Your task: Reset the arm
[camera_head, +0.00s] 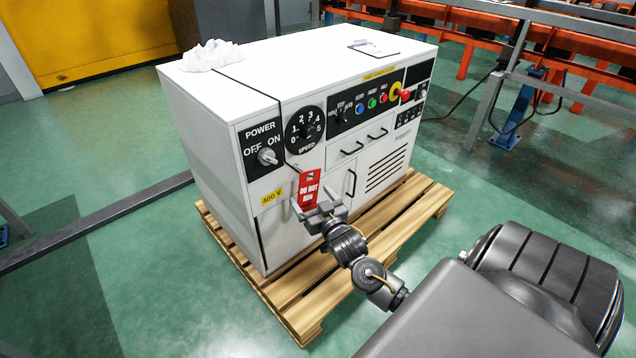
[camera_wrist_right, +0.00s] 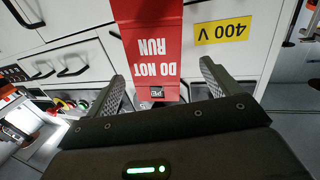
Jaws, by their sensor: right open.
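My right gripper (camera_head: 316,203) is open, in front of the white control cabinet (camera_head: 222,118), at the lower end of the red "DO NOT RUN" tag (camera_head: 310,186). In the right wrist view the open fingers (camera_wrist_right: 162,72) stand on either side of the tag (camera_wrist_right: 153,45). I cannot tell whether they touch it. The tag hangs on a thin dark cord on the cabinet front. The power switch (camera_head: 267,156) is above left of the tag, and the speed dial (camera_head: 306,130) is above it. My left gripper is out of view.
The cabinet stands on a wooden pallet (camera_head: 412,212). A crumpled white cloth (camera_head: 212,55) and a clipboard (camera_head: 374,47) lie on its top. Buttons and small handles are on its front. Orange racks (camera_head: 570,42) stand at the back right; green floor is open on the right.

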